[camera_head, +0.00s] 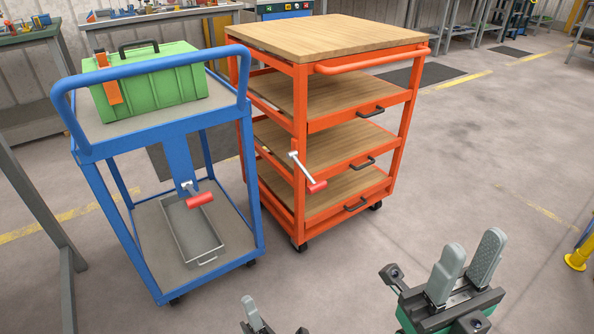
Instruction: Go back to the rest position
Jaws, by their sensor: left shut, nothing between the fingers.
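My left gripper (250,306) shows only in part at the bottom edge, left of centre. It is shut and empty, and most of it is cut off by the frame. My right gripper (473,246) is at the lower right, with its two grey fingers pointing up and a gap between them. It is open and holds nothing. Both grippers are in front of the carts and apart from them.
A blue cart (112,217) at the left carries a green toolbox (160,84) on top and a metal tray (195,230) below. An orange shelf cart (300,130) stands beside it. A yellow post (578,258) is at the right edge.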

